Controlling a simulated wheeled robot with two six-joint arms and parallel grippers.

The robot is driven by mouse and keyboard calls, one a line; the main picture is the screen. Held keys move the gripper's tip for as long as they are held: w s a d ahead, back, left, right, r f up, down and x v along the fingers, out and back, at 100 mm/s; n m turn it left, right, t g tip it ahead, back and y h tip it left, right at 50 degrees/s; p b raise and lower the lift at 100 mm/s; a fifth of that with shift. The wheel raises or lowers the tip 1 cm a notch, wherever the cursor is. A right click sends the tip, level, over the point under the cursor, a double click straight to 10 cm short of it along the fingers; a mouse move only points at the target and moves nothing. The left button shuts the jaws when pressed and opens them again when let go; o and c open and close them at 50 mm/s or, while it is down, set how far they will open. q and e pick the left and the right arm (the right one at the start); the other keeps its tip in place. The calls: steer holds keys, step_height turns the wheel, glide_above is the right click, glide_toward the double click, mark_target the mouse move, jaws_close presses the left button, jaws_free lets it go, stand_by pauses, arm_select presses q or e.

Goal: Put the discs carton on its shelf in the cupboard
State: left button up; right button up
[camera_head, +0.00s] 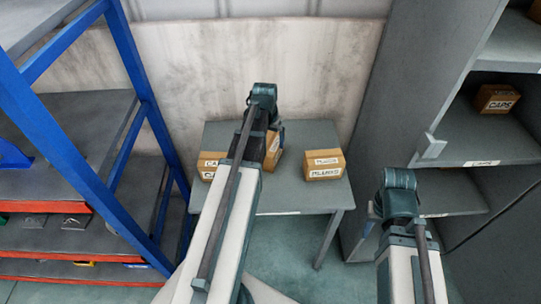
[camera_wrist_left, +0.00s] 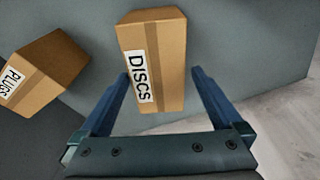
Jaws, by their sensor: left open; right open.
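The discs carton (camera_wrist_left: 155,62) is a brown box with a white DISCS label, on the grey table. In the left wrist view it lies ahead of my left gripper (camera_wrist_left: 160,90), its near end between the two open blue fingers. No finger clearly touches it. In the head view a carton (camera_head: 273,148), probably this one, is partly hidden behind my left arm and gripper (camera_head: 268,130). My right gripper (camera_head: 400,190) is near the cupboard's front, with its fingers not clearly visible. The cupboard (camera_head: 390,110) stands open at the right, with shelves inside (camera_head: 455,190).
A plugs carton (camera_wrist_left: 45,72) stands beside the discs carton in the left wrist view. Other cartons stand on the table at left (camera_head: 208,166) and right (camera_head: 323,164). A caps carton (camera_head: 497,98) sits on a cupboard shelf. A blue-framed rack (camera_head: 70,165) stands at the left.

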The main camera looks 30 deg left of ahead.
arm_select(q)
steer(key=shift+w+d+f+b, duration=0.15)
steer(key=shift+f+b, duration=2.5)
steer(key=shift+r, duration=0.1)
jaws_close()
steer(key=shift+r, duration=0.1)
